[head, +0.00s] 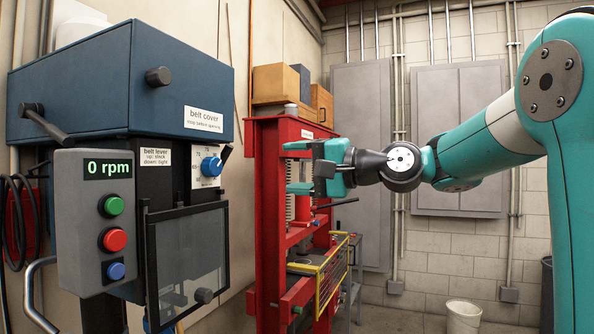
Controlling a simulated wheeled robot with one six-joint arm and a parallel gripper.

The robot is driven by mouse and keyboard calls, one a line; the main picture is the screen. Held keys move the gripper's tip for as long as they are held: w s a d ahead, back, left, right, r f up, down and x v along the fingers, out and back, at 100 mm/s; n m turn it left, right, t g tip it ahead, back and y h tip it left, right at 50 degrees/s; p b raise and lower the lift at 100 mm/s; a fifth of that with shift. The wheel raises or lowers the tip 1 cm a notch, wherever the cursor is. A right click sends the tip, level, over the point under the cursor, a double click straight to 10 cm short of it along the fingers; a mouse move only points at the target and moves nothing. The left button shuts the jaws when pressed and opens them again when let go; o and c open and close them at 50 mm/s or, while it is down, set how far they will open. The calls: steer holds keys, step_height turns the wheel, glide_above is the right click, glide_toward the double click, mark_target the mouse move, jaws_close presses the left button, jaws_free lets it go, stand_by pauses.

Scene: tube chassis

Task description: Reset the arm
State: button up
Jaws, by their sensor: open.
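My teal arm reaches in from the right edge of the head view. It runs leftward, roughly level, to my gripper (298,167). The gripper is open, with its two teal fingers apart, one above the other, pointing left. No object shows between the fingers. The gripper appears in front of the red press frame (268,215); whether it touches the frame cannot be told from this view.
A blue drill press (130,80) with a control box (95,220) reading 0 rpm and a clear guard (188,262) stands at the left. Grey wall cabinets (460,140) are behind the arm. A white bucket (464,317) stands on the floor.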

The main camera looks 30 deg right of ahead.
steer(key=shift+a, duration=0.1)
steer(key=s+a+f+n+g+h, duration=0.1)
steer(key=s+a+f+n+g, duration=0.35)
steer(key=a+f, duration=0.3)
steer(key=s+a+f+n+g+h, duration=0.1)
steer(key=s+a+f+n+g, duration=0.35)
steer(key=a+f, duration=0.3)
steer(key=s+f+n+g+h, duration=0.4)
steer(key=s+f, duration=0.8)
steer(key=s, duration=0.4)
steer(key=n+g, duration=0.1)
steer(key=n, duration=0.1)
steer(key=shift+d+n+g, duration=0.15)
steer(key=shift+n+g, duration=0.15)
steer(key=shift+n, duration=0.1)
